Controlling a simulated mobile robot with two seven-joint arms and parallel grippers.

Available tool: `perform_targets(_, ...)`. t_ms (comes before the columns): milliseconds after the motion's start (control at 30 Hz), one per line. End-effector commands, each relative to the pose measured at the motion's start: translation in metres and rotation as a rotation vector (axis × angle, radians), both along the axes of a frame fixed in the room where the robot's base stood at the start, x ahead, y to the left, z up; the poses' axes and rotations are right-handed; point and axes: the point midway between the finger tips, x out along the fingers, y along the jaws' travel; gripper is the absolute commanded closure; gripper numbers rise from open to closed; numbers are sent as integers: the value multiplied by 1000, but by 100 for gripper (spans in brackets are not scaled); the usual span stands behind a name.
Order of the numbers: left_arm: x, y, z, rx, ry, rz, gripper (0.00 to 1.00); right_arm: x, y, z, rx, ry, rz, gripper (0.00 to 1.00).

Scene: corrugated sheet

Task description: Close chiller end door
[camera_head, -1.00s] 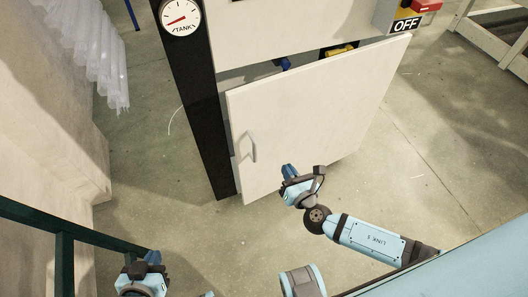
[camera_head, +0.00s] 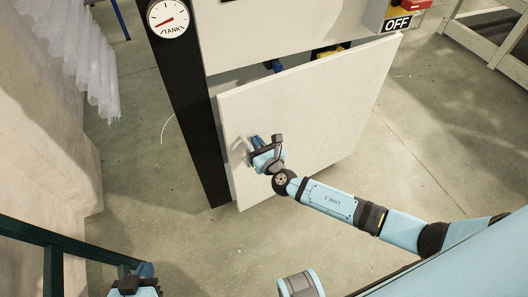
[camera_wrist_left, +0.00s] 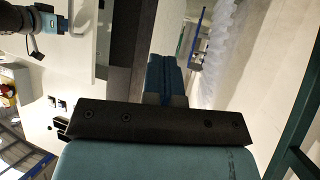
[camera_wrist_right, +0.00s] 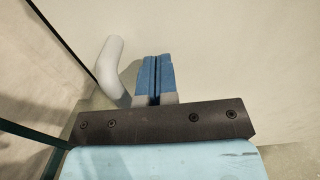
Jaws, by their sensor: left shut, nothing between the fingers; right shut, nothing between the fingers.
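The chiller end door (camera_head: 310,115) is a large white panel in the head view. It stands slightly ajar, with a gap along its top edge. Its pale handle (camera_head: 238,150) is near the left edge, partly hidden by my right gripper (camera_head: 256,143). My right gripper is shut and empty, with its fingers close to the door beside the handle. In the right wrist view the handle (camera_wrist_right: 110,68) is just left of the blue fingertips (camera_wrist_right: 154,68); contact with the door cannot be told. My left gripper (camera_head: 145,270) is shut and empty at lower left, away from the door.
A black post (camera_head: 190,110) with a tank gauge (camera_head: 168,18) stands left of the door. An OFF switch box (camera_head: 395,18) is at upper right. A dark green rail (camera_head: 55,240) is near my left gripper. Corrugated clear sheets (camera_head: 85,50) hang at upper left. Floor right of the door is clear.

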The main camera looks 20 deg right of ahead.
Motion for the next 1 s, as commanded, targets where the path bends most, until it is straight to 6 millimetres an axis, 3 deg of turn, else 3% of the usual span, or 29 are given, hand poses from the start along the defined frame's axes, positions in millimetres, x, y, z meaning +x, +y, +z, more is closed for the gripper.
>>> perform_targets(467, 0, 0, 0, -1, 0, -1, 100, 8, 1, 0, 0, 0, -2, 100)
perform_targets(567, 0, 0, -3, -1, 1, 0, 100, 20, 2, 0, 1, -4, -21, 100)
perform_targets(800, 0, -2, -7, -10, -4, -3, 100, 72, 8, -1, 1, -5, -108, 100)
perform_targets(1000, 0, -3, -3, -16, -11, -5, 100, 88, 9, 3, 2, -4, -134, 100)
